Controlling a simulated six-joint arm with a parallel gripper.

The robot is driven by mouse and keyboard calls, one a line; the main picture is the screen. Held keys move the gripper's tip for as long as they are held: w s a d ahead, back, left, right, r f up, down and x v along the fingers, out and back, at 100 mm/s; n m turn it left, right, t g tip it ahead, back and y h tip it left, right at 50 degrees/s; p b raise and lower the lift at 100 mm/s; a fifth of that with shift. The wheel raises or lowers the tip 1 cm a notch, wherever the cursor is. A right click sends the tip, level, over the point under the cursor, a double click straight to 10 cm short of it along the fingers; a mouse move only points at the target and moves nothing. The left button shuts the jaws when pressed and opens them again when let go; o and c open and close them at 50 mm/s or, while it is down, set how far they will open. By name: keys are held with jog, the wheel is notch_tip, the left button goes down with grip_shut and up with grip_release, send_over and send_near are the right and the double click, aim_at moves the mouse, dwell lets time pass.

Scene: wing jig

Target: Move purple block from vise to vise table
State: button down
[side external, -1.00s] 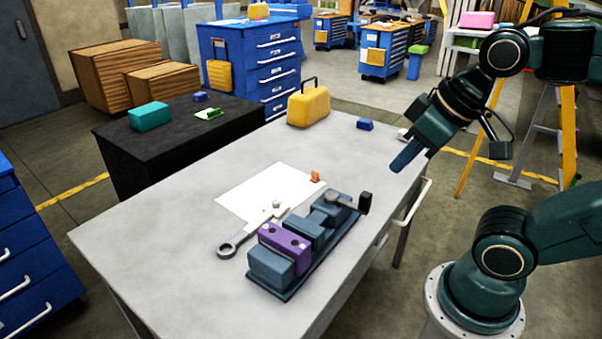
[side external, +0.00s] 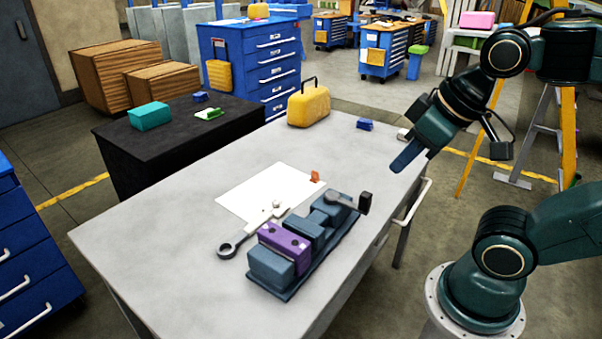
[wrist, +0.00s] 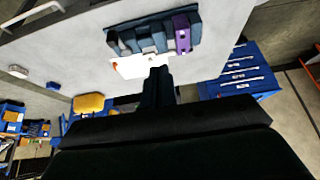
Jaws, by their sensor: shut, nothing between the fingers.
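The purple block (side external: 284,242) sits in the blue-grey vise (side external: 270,269), between its jaws. It shows two dark holes on its side. The vise stands on the light grey vise table (side external: 130,238). In the wrist view the purple block (wrist: 182,33) is at the right end of the vise (wrist: 150,38). My gripper (side external: 396,168) hangs above the far right side of the table, well away from the block. Its fingers are together and hold nothing. In the wrist view the fingers (wrist: 158,72) show as one dark shape.
A wrench (side external: 238,241) and a white sheet (side external: 262,192) lie beside the vise. An orange piece (side external: 315,176), a yellow case (side external: 309,106) and a small blue block (side external: 365,125) are also on the table. The near left tabletop is clear. A black table (side external: 165,150) stands behind.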

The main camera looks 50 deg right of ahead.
jog(key=c, duration=2.1)
grip_release()
jog(key=o, duration=0.7)
jog(key=shift+w, duration=0.1)
jog(key=o, duration=0.4)
jog(key=shift+w, duration=0.2)
jog(key=shift+c, duration=0.2)
jog(key=shift+o, duration=0.4)
jog(key=shift+w+a, duration=0.1)
jog(key=shift+w, duration=0.25)
jog(key=g, duration=0.6)
send_over(283, 236)
notch_tip(283, 236, down, 16)
jog(key=shift+s+r, duration=0.1)
jog(key=shift+s, duration=0.05)
jog(key=shift+f, duration=0.25)
jog(key=shift+f, duration=0.1)
